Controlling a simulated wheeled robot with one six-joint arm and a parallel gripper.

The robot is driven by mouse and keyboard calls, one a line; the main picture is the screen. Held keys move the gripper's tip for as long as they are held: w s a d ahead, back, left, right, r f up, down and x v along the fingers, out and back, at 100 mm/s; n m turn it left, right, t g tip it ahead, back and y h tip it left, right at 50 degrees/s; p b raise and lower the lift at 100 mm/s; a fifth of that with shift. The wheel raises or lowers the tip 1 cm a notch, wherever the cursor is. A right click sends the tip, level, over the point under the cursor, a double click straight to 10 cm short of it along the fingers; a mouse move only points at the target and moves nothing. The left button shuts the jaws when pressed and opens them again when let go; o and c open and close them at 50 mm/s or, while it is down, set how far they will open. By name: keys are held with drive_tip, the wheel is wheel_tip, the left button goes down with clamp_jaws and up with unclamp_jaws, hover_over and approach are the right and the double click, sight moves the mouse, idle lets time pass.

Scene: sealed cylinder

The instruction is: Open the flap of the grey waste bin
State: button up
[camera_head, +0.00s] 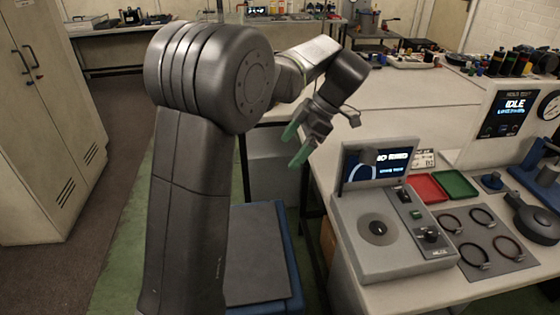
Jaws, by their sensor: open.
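A plain grey box-shaped body (272,178) stands on the floor at the middle, behind my arm and below the bench edge. It may be the grey waste bin, but I cannot make out a flap on it or tell whether one is open. My gripper (294,146) has green fingertips and is open and empty. It hangs in the air in front of the bench, pointing down and left. In the picture it is just right of the grey box, apart from it as far as I can tell.
A bench on the right holds a grey machine with a screen (378,235), a red tray (426,187), a green tray (455,184) and a mat with several rings (516,262). A tall cabinet (40,120) stands at left. Open floor (110,150) lies between cabinet and arm.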

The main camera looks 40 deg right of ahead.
drive_tip(key=shift+v, duration=1.55)
drive_tip(key=x, duration=1.4)
drive_tip(key=shift+w+a+r+b, duration=0.2)
drive_tip(key=shift+a+b, duration=0.05)
drive_tip(key=shift+b, duration=0.1)
drive_tip(key=shift+d, duration=0.1)
